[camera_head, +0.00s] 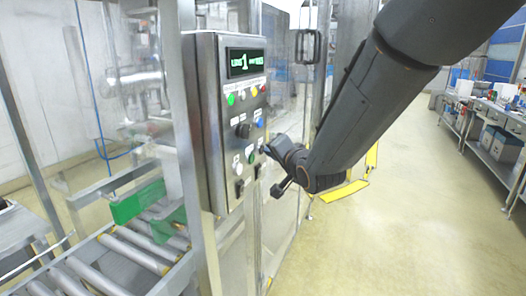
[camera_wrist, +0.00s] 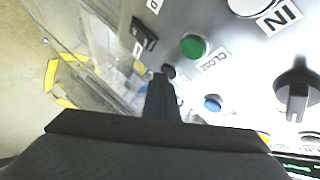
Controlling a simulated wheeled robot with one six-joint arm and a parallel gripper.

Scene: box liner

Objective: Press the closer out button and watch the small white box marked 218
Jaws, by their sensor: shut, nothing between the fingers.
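The grey control panel (camera_head: 214,120) stands upright left of my arm. My gripper (camera_head: 275,146) is shut and empty, with its tips at the panel's lower right buttons. I cannot pick out a closer out label. No small white box marked 218 can be made out.
A roller conveyor (camera_head: 130,250) with green parts (camera_head: 138,203) lies left of the panel, behind clear guarding. A blue button (camera_wrist: 212,103) and a black knob (camera_wrist: 296,90) are near my gripper. The floor (camera_head: 400,230) at right is open, with workbenches beyond.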

